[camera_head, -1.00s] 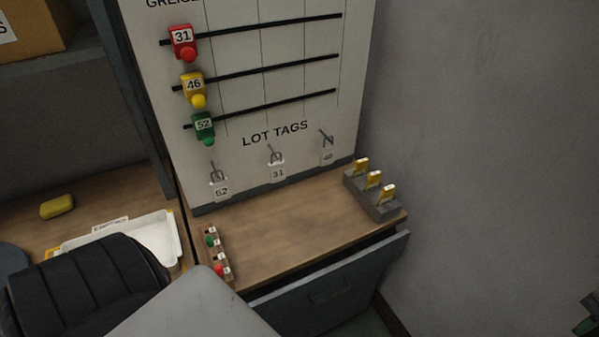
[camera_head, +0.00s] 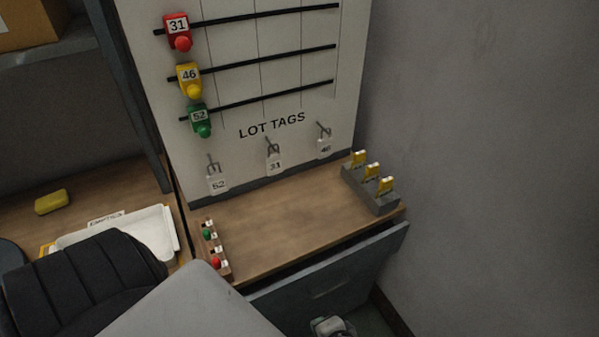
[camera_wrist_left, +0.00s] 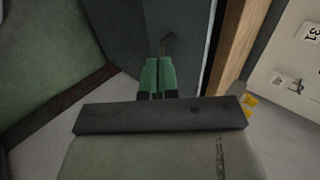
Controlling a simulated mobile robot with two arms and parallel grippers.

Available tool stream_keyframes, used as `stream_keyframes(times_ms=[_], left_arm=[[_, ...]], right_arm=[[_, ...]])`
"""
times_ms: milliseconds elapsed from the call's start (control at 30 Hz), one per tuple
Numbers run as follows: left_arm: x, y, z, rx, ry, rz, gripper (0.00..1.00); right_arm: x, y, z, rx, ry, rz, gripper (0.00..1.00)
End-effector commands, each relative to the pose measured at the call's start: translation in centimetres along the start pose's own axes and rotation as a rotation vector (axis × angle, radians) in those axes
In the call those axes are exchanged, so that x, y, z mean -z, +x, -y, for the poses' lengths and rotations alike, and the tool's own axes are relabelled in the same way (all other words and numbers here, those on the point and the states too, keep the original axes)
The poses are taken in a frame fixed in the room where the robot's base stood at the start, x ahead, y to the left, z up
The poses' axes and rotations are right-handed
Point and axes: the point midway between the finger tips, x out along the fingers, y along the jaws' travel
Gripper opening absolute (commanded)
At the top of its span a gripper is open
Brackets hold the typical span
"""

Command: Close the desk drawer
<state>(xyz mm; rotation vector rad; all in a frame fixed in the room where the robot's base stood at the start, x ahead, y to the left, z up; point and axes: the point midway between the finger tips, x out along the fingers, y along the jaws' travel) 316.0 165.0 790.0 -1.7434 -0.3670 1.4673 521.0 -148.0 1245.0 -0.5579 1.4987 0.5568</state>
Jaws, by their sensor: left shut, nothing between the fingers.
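The desk drawer (camera_head: 325,280) has a grey front below the wooden desk top. It stands partly open, with a dark gap between the front and the desk edge, wider toward the right. In the left wrist view the grey drawer front (camera_wrist_left: 185,25) fills the top middle, beside the wooden desk edge (camera_wrist_left: 238,40). My left gripper (camera_wrist_left: 159,62) has green fingers pressed together and empty, pointing at that front. I cannot tell whether the tips touch it. In the head view a pale part of my arm shows low in front of the drawer. My right gripper is not in view.
On the desk stand a grey block with yellow-topped pieces (camera_head: 372,190) and a small rack (camera_head: 215,250). A board with tags (camera_head: 270,100) rises behind. A wall (camera_head: 490,150) closes the right.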

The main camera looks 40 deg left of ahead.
Motion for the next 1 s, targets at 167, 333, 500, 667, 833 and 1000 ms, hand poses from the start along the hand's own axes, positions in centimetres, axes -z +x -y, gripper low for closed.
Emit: stream_keyframes(times_ms=[167, 333, 500, 667, 833, 1000], left_arm=[[0.0, 1.0, 0.4, 0.012, -0.007, 0.005, 0.0], [0.0, 4.2, 0.5, 0.013, -0.006, 0.006, 0.0], [-0.1, 8.0, 0.5, 0.011, -0.006, 0.006, 0.0], [0.0, 10.5, 1.5, 0.012, -0.008, 0.004, 0.0], [-0.1, 12.0, 2.7, 0.009, -0.008, 0.004, 0.0], [-0.1, 12.6, 3.1, 0.007, -0.008, 0.004, 0.0]], right_arm=[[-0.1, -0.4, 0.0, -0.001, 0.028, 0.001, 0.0], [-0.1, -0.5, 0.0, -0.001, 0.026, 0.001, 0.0], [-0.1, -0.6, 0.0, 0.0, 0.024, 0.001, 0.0], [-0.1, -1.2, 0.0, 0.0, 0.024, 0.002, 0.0], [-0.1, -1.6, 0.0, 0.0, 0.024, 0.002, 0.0], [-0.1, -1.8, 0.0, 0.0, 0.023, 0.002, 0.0]])
